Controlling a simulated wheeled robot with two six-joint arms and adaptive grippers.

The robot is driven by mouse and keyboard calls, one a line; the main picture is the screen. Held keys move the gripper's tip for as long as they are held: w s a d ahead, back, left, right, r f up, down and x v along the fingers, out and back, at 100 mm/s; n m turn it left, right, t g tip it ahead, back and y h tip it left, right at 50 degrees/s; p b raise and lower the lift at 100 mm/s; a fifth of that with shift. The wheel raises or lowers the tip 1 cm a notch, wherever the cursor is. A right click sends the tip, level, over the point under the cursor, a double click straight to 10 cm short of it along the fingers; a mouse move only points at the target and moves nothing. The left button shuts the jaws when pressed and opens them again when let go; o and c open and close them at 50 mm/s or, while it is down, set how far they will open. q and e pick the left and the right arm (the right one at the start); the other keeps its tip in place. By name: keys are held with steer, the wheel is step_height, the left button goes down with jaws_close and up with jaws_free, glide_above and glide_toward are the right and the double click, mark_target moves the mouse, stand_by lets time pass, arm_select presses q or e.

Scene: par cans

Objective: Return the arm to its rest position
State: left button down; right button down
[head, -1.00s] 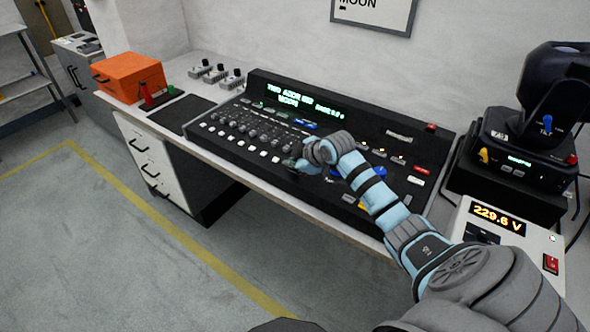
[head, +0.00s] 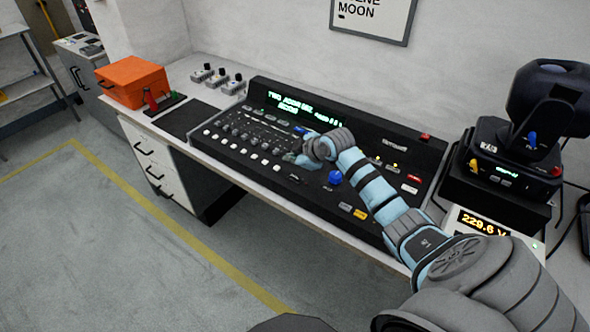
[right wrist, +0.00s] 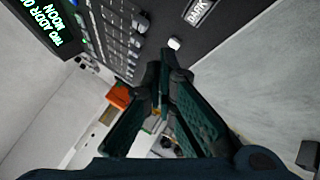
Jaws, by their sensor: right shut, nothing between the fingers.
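My right arm (head: 375,192) reaches in from the lower right in the head view, over a black control console (head: 270,150) with green display text, faders and buttons. My right gripper (head: 300,160) is over the middle of the console, partly hidden by its wrist. In the right wrist view the fingers of my right gripper (right wrist: 163,65) come together at the tips, with nothing between them. Part of the console (right wrist: 130,35) shows beyond them in that view. I cannot tell whether the fingertips touch the console. My left gripper is not in view.
A moving-head lamp (head: 545,110) stands on a black box at the right, beside a voltage meter (head: 485,222). An orange case (head: 132,80) and small knobbed units (head: 218,78) sit on the desk's left part. Grey floor (head: 90,250) at the lower left is clear.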

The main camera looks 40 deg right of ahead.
steer(key=shift+r, duration=0.7)
